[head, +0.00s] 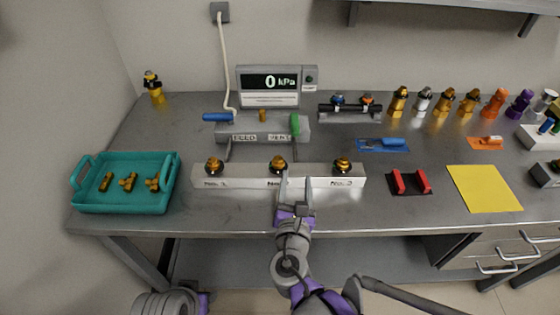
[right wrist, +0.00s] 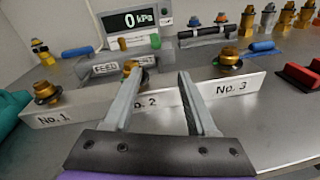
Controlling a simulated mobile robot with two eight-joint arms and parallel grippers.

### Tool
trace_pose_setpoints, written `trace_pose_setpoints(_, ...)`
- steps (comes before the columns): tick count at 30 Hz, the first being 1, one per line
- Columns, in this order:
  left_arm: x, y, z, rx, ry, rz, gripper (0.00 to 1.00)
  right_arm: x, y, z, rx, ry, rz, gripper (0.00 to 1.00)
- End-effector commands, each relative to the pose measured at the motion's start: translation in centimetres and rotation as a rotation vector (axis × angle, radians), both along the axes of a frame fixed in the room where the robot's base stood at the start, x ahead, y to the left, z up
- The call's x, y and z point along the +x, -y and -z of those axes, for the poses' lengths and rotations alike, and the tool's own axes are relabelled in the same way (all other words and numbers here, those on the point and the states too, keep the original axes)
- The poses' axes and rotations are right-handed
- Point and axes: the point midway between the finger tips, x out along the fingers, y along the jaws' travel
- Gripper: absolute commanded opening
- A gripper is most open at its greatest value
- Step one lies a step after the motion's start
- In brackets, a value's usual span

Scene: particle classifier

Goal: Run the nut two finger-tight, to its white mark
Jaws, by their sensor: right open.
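A pale manifold bar (head: 225,183) on the bench carries three brass nuts on dark collars, labelled No. 1 to No. 3. Nut two (head: 278,162) is the middle one; in the right wrist view its top (right wrist: 129,65) shows behind my left-hand finger, which partly hides it. I cannot make out its white mark. My right gripper (head: 296,180) is open and empty at the bar's front, by the No. 2 label. Its fingers (right wrist: 158,78) lie spread, with nut two not centred between them. My left gripper is not in view.
Nut one (head: 213,165) and nut three (head: 342,164) flank nut two. Behind stand a feed/vent valve block (head: 262,128) and a gauge (head: 269,82) reading 0 kPa. A teal tray (head: 125,207) with brass fittings is left; a red-and-black holder (head: 409,182) and yellow sheet (head: 484,188) are right.

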Motion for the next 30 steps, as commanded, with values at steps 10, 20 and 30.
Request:
trace_pose_setpoints(10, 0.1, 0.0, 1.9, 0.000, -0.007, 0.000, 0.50, 2.0, -4.2, 0.6, -0.245, 0.073, -0.110, 0.57)
trace_pose_setpoints(20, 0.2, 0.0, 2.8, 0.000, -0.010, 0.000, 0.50, 8.2, -4.1, 0.6, -0.241, 0.071, -0.109, 0.57)
trace_pose_setpoints(30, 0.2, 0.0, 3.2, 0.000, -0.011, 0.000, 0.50, 11.2, -4.1, 0.5, -0.239, 0.072, -0.109, 0.57)
